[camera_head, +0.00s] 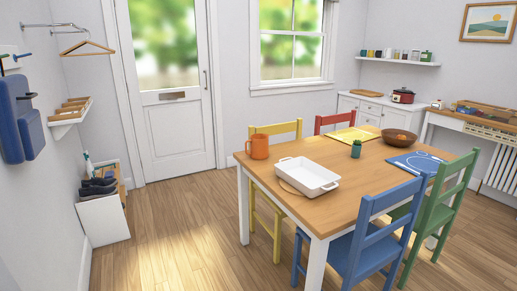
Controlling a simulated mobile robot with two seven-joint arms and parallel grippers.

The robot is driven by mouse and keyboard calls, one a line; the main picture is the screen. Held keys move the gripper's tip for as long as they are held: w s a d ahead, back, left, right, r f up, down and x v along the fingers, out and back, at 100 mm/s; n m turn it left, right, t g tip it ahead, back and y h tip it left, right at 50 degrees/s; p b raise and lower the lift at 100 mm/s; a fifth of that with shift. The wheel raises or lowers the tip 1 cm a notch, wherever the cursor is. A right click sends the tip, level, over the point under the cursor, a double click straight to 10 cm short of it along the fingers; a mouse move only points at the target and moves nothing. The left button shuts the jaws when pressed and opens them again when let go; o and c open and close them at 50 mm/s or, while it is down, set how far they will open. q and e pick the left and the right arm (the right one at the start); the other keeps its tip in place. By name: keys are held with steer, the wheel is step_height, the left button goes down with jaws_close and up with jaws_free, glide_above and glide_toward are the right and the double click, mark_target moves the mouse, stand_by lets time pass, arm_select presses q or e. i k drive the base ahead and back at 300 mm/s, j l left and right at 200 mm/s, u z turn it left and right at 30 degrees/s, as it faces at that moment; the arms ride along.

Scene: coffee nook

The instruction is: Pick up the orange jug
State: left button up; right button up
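The orange jug (259,147) stands upright on the wooden dining table (330,172), near the table's far left corner. Its handle appears to be on its left side. It stands apart from the white baking dish (308,176), which is to its right and nearer to me. Nothing covers the jug. Neither of my grippers shows in the head view.
A small green pot (356,149), a brown bowl (400,135), a yellow mat (353,134) and a blue mat (415,162) are also on the table. Yellow (276,128), red, blue (372,237) and green chairs surround it. Wooden floor (175,240) is clear left of the table.

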mark_target(260, 141)
steer(key=i+j+z, duration=0.1)
steer(key=i+j, duration=0.5)
steer(key=i, duration=0.2)
steer(key=i+j+z, duration=0.1)
steer(key=i+j, duration=0.6)
steer(key=i, duration=0.1)
